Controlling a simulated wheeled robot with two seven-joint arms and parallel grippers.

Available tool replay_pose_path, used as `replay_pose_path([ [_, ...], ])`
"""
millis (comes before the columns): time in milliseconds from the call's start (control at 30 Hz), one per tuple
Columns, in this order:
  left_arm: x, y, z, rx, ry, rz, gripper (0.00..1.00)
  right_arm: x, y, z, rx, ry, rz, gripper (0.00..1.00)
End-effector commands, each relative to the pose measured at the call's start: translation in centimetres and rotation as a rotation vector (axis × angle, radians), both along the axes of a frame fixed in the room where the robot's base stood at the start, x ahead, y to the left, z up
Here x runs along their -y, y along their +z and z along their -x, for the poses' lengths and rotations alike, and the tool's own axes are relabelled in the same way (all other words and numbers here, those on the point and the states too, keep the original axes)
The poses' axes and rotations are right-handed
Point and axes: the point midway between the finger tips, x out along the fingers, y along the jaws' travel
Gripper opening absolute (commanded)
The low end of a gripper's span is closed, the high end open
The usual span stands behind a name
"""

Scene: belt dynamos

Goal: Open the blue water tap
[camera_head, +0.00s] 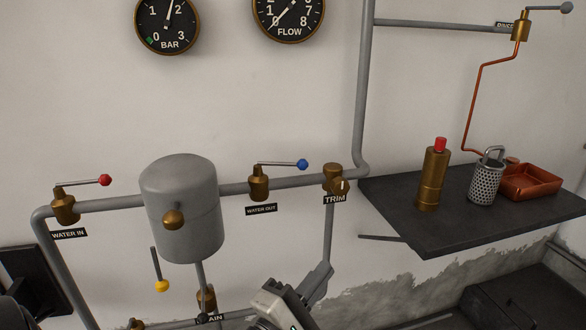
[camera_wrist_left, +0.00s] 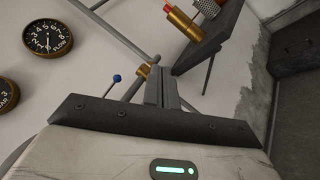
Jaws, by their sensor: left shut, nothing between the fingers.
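The blue water tap (camera_head: 259,183) is a brass valve on the grey horizontal pipe, above a "WATER OUT" label. Its thin lever runs to the right, roughly along the pipe, and ends in a blue ball (camera_head: 302,165). The blue ball also shows in the left wrist view (camera_wrist_left: 117,78), left of the fingers. My left gripper (camera_head: 322,276) is below and to the right of the tap, apart from it. Its fingers (camera_wrist_left: 163,88) are closed together with nothing between them. My right gripper is not in view.
The brass TRIM valve (camera_head: 335,181) is right of the tap. A grey tank (camera_head: 182,210) and the red-handled WATER IN tap (camera_head: 65,205) are to the left. A dark shelf (camera_head: 400,213) at right holds a brass cylinder (camera_head: 432,180), a perforated basket (camera_head: 486,184) and a red tray (camera_head: 530,181).

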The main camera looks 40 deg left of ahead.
Motion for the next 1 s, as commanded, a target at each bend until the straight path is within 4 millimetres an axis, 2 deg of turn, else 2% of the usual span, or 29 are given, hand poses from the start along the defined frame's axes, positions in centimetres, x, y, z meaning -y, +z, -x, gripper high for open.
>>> replay_pose_path([
  [33,-2.0,2.3,-0.7,0.03,0.029,0.216,0.0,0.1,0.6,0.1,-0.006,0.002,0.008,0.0],
  [100,-4.6,3.7,-1.2,0.061,0.062,0.509,0.0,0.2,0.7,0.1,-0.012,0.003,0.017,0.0],
  [200,-7.4,4.5,-1.8,0.096,0.096,0.827,0.0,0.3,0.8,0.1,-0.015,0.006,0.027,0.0],
  [333,-9.2,4.5,-2.2,0.12,0.122,1.063,0.0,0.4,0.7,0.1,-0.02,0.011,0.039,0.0],
  [567,-10.4,4.9,-4.2,0.128,0.127,1.132,0.0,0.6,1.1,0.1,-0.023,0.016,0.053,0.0],
  [1000,-13.4,6.6,-12.5,0.125,0.127,1.127,0.0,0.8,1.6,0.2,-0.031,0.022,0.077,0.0],
])
